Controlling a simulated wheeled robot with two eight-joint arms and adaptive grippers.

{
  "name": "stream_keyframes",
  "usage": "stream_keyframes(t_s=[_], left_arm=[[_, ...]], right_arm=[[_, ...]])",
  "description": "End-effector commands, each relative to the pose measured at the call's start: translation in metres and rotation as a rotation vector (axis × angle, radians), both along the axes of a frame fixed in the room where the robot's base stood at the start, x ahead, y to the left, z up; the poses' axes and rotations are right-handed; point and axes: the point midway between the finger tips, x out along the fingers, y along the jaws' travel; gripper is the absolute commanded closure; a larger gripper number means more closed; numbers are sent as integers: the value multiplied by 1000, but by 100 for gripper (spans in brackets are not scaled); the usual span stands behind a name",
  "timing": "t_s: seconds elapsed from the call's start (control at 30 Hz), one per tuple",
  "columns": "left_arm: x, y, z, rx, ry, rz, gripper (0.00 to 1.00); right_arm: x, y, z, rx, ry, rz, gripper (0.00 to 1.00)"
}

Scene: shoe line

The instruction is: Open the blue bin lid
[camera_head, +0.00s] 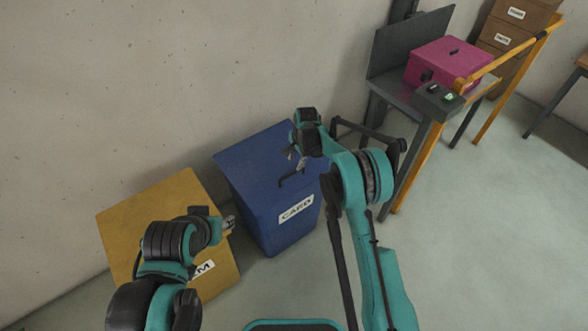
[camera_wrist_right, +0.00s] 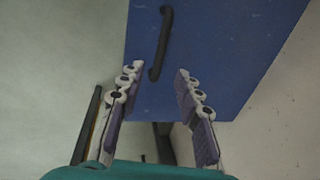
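The blue bin (camera_head: 265,210), labelled CARD, stands against the wall in the head view. Its flat blue lid (camera_head: 248,158) looks closed, with a black handle (camera_head: 291,177) near the right side. My right gripper (camera_head: 292,158) is over the lid beside the handle. In the right wrist view my right gripper (camera_wrist_right: 155,85) is open and empty, with the handle (camera_wrist_right: 162,42) ahead of its fingertips and the blue lid (camera_wrist_right: 220,50) behind. The fingers appear apart from the handle.
A yellow bin (camera_head: 150,215) stands left of the blue bin. To the right are a grey table (camera_head: 400,92) with a pink box (camera_head: 445,62), an orange frame (camera_head: 520,50) and brown labelled boxes (camera_head: 505,38). Floor at the lower right is clear.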

Motion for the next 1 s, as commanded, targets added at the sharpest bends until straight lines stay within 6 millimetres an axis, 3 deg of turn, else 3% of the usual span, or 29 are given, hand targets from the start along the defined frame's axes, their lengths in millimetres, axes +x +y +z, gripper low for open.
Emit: stream_keyframes(t_s=[0.43,0.83,0.87,1.0], left_arm=[[0,0,-25,0,0,0,60],[0,0,-27,0,0,0,60],[0,0,-27,0,0,0,60],[0,0,-27,0,0,0,60]], right_arm=[[11,8,-67,0,0,-2,66],[12,9,-76,0,0,-2,66],[12,9,-76,0,0,-2,68],[12,9,-76,0,0,-2,100]])
